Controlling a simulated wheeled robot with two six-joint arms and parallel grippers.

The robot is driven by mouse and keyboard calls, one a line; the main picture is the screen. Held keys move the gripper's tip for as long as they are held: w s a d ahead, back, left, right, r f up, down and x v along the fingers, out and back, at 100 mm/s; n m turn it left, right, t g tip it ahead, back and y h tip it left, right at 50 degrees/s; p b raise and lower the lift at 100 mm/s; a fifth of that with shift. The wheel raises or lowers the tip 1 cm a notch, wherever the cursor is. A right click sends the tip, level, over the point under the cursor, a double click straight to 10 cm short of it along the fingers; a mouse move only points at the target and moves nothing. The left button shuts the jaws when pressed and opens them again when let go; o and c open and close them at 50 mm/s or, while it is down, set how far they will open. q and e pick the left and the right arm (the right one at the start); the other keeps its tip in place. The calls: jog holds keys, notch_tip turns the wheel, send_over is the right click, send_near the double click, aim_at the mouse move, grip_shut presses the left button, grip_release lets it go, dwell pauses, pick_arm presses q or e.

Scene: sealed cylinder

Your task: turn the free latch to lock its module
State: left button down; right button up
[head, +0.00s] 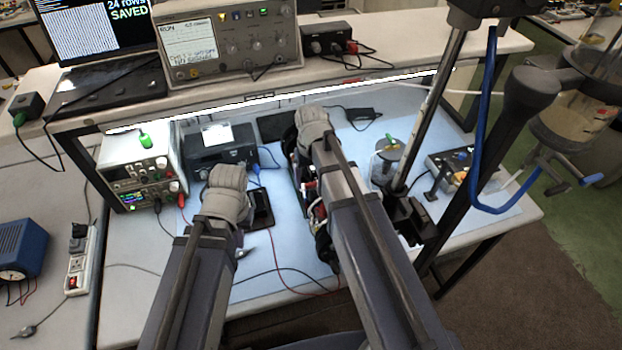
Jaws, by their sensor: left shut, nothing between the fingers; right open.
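A dark assembly with red and white parts (316,212) stands on the blue mat (285,255) in the middle of the bench. My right forearm hides much of it, and I cannot pick out the free latch or its module. My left gripper (226,180) is to the left of this assembly, apart from it, shut and empty. My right gripper (311,125) is at the far upper end of the assembly and is open. The wrists largely hide the fingertips, so I cannot tell whether the right one touches anything.
A power supply (145,170) and a dark instrument (222,150) stand at the back left. A black phone-like device (262,208) lies beside my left gripper. A clear jar (386,160) and a dark metal post (430,100) stand to the right. Cables cross the front mat.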

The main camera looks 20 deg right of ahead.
aim_at(310, 184)
notch_tip(310, 184, up, 8)
jog(key=p, duration=0.7)
jog(key=shift+f, duration=0.25)
pick_arm(q)
notch_tip(310, 184, up, 8)
jog(key=shift+f, duration=0.25)
pick_arm(e)
jog(key=shift+s+a+f, duration=0.15)
jog(key=shift+s+f, duration=0.05)
jog(key=shift+f, duration=0.15)
pick_arm(q)
notch_tip(310, 184, down, 17)
jog(key=b, duration=1.7)
jog(key=shift+f, duration=0.1)
pick_arm(e)
jog(key=s+a+f+n, duration=0.1)
jog(key=s+a+f, duration=0.2)
jog(key=s+f, duration=0.1)
jog(key=s+a+f+n, duration=0.1)
jog(key=s+a+f, duration=0.2)
jog(key=s+f, duration=0.2)
jog(key=s+a+f+n+h, duration=0.1)
jog(key=s+a+f, duration=0.3)
jog(key=f, duration=0.3)
jog(key=shift+s+a+f, duration=0.1)
jog(key=shift+s+f, duration=0.1)
jog(key=shift+s, duration=0.35)
